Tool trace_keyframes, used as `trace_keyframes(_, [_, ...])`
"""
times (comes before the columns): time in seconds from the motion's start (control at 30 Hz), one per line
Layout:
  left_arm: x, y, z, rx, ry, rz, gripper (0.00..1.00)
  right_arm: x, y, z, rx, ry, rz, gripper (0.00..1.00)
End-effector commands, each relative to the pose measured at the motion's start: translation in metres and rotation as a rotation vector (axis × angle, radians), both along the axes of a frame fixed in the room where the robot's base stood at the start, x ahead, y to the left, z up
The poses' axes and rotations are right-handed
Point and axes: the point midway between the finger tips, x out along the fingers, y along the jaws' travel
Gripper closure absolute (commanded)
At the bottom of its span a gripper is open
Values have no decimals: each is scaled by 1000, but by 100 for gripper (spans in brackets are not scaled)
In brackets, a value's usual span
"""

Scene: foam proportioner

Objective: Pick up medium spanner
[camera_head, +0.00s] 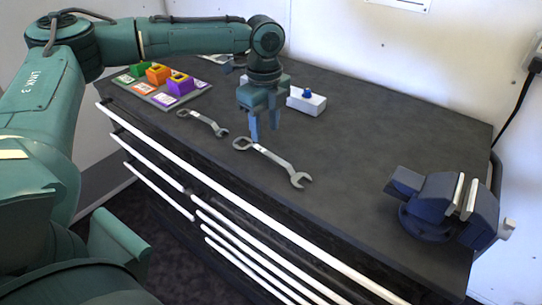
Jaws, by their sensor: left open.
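Two silver spanners lie on the dark worktop. The larger-looking spanner (275,158) lies near the front edge, its ring end to the left and its open jaw to the right. The smaller-looking spanner (203,120) lies further left. No labels for size can be read, so I cannot tell which one is the medium spanner. My left gripper (265,136) points down, open and empty, just behind and above the ring end of the larger-looking spanner. It appears apart from it. My right gripper is not in view.
A blue vise (438,205) stands at the right end of the worktop (370,130). A tray with green, orange (158,73) and purple (180,84) blocks is at the back left. A white box with a blue knob (306,101) stands behind the gripper. The worktop's middle right is clear.

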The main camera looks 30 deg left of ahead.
Motion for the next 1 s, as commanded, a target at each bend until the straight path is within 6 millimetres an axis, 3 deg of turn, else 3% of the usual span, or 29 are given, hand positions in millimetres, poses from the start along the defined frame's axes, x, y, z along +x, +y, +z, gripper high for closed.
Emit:
trace_keyframes(0.1, [0,-1,-17,1,1,-1,58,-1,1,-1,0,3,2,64])
trace_keyframes(0.37, [3,-3,-37,2,1,-1,58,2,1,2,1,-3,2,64])
trace_keyframes(0.6, [7,-6,-71,1,0,0,58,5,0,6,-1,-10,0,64])
trace_keyframes(0.9, [7,-6,-77,0,-2,0,58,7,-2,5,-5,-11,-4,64])
trace_keyframes(1.0, [7,-6,-77,0,-2,0,66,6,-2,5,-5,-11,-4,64])
